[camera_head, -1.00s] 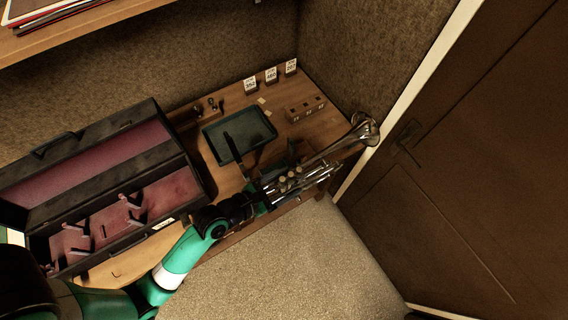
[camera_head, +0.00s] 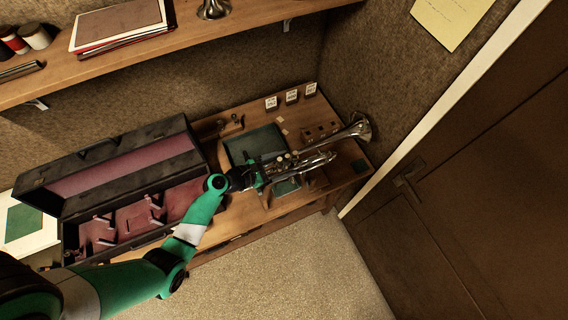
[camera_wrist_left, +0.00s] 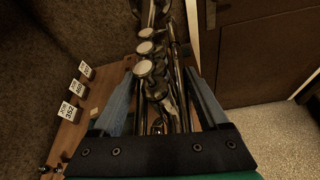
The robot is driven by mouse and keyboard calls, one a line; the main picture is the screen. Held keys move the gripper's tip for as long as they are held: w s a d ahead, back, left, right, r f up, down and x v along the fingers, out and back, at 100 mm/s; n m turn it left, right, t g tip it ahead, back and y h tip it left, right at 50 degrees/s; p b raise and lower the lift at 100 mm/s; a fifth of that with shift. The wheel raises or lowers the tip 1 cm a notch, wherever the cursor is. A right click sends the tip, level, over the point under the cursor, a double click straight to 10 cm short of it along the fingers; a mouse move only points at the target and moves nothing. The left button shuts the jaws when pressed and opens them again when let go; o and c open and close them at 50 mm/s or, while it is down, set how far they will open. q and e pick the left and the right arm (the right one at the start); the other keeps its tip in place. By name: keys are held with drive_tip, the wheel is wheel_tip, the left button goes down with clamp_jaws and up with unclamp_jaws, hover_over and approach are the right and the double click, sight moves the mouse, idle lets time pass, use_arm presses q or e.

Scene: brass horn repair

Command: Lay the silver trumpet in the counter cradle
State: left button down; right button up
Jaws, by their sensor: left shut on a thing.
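The silver trumpet (camera_head: 318,160) is above the wooden counter, its bell (camera_head: 360,127) pointing to the back right. My left gripper (camera_head: 262,177) is shut on it near the valves. In the left wrist view, the trumpet's valve caps and tubing (camera_wrist_left: 148,66) lie between the two fingers of the gripper (camera_wrist_left: 158,88). Small green-topped pieces show under and beside the trumpet, one in front of it (camera_head: 285,187) and one by the bell (camera_head: 361,165); they may belong to the counter cradle, which is partly hidden. I cannot tell whether the trumpet touches anything below. My right gripper is not in view.
A green-lined tray (camera_head: 252,143) lies just behind the trumpet. An open case (camera_head: 130,215) with pink lining fills the counter's left. Several number cards (camera_head: 291,96) stand at the back. A wall shelf (camera_head: 190,42) hangs above, and a door (camera_head: 470,170) is at right.

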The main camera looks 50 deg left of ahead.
use_arm(q)
drive_tip(key=shift+r, duration=0.2)
wheel_tip(320, 180, down, 12)
drive_tip(key=b, duration=1)
drive_tip(key=shift+f, duration=0.15)
drive_tip(key=shift+f+b, duration=0.55)
drive_tip(key=shift+b, duration=0.15)
idle(0.4)
unclamp_jaws()
drive_tip(key=shift+f, duration=0.15)
drive_tip(key=p+v, duration=0.9)
drive_tip(key=v, duration=0.2)
drive_tip(key=shift+s+r, duration=0.2)
drive_tip(key=shift+s, duration=0.1)
